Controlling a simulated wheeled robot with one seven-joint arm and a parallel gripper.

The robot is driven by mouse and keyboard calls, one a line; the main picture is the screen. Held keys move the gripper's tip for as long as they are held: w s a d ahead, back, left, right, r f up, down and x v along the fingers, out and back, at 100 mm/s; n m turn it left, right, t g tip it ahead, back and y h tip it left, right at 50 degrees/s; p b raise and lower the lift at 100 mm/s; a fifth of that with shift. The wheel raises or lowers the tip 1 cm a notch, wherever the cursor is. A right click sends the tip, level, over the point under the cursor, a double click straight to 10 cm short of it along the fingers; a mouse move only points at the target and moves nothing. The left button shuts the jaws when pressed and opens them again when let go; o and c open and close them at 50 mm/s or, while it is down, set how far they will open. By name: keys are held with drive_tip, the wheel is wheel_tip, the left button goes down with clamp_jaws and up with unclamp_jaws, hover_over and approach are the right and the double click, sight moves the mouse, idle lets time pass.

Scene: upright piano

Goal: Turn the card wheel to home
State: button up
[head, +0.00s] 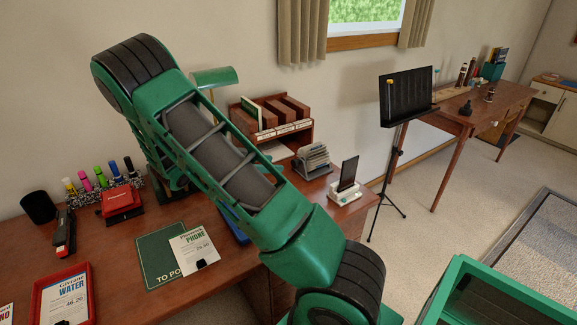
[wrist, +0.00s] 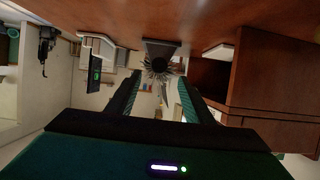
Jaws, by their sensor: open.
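The card wheel (head: 313,161), a desktop rotary file with pale cards fanned around it, stands near the right end of the desk. In the wrist view, which is upside down, the card wheel (wrist: 157,68) shows as a dark hub with cards spiking out around it. My gripper (wrist: 159,88) is open and empty, with its two dark fingers pointing toward the wheel. The wheel appears between and beyond the fingertips, with no contact visible. My arm hides the gripper in the head view. Card labels and any home mark are too small to read.
The wooden organizer (head: 272,122) stands behind and left of the wheel and also shows in the wrist view (wrist: 270,75). A phone on a white stand (head: 347,182) is right of it. A stapler (head: 63,232), red box (head: 120,203) and papers (head: 193,250) lie leftward.

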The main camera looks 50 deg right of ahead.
sight(293, 164)
drive_tip(key=x, duration=0.9)
drive_tip(key=shift+s+d+f, duration=0.1)
drive_tip(key=shift+s+d, duration=0.05)
drive_tip(key=shift+d, duration=0.05)
drive_tip(key=c, duration=1)
